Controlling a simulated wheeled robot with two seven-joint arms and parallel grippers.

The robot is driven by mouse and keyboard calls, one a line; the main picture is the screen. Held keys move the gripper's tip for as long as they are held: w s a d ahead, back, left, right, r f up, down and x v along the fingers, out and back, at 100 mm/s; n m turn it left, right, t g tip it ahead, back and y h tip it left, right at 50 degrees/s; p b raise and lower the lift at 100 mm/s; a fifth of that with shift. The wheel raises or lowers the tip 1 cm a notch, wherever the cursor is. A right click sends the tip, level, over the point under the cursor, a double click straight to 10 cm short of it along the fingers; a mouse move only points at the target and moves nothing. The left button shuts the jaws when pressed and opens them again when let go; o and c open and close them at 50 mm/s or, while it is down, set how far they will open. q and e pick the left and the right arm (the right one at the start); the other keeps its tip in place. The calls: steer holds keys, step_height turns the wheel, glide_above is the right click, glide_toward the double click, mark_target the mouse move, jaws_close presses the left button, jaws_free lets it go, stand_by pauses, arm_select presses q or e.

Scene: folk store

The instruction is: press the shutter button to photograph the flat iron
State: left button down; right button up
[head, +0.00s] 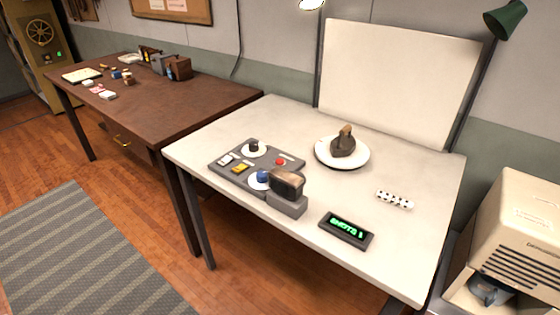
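The flat iron (345,142), dark with a brown handle, stands on a round white plate (327,160) on the pale table. A grey control panel (230,176) lies at the table's left. It carries a small round red button (280,161), a yellow control (240,168), a white switch (226,159), a dark knob (253,146) and a blue knob (263,176), each knob on a white disc. No shutter label is readable. A dark boxy device with a brown top (287,182), perhaps the camera, sits on a grey block beside the panel. Neither gripper is in view.
A black display (346,230) shows green text, seemingly "SHOTS 1". A black-and-white strip (395,200) lies right of it. A white backdrop (395,85) stands behind. A brown desk (150,100) with small items is left; a beige machine (520,230) is right. The table's front right is clear.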

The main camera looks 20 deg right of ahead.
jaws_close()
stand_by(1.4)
